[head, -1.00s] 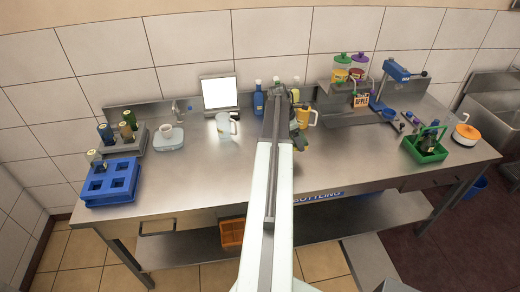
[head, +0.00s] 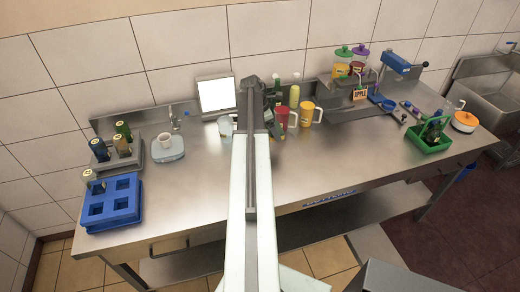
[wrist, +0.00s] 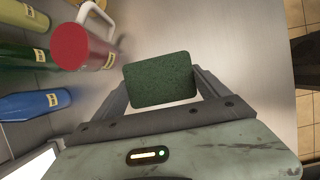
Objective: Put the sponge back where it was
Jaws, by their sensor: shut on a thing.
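The sponge (wrist: 160,79) is a dark green rounded block in the wrist view. My gripper (wrist: 161,84) is shut on it, with one finger at each side. In the head view my arm reaches over the middle of the steel bench (head: 200,190), and its end hides much of the gripper; I cannot make out the sponge there. In the wrist view bare bench shows around the sponge, and I cannot tell how high it is held.
A yellow mug (head: 307,113) is right of the arm, a white jug (head: 226,125) left. A blue crate (head: 112,205) is at left, a green caddy (head: 430,135) at right.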

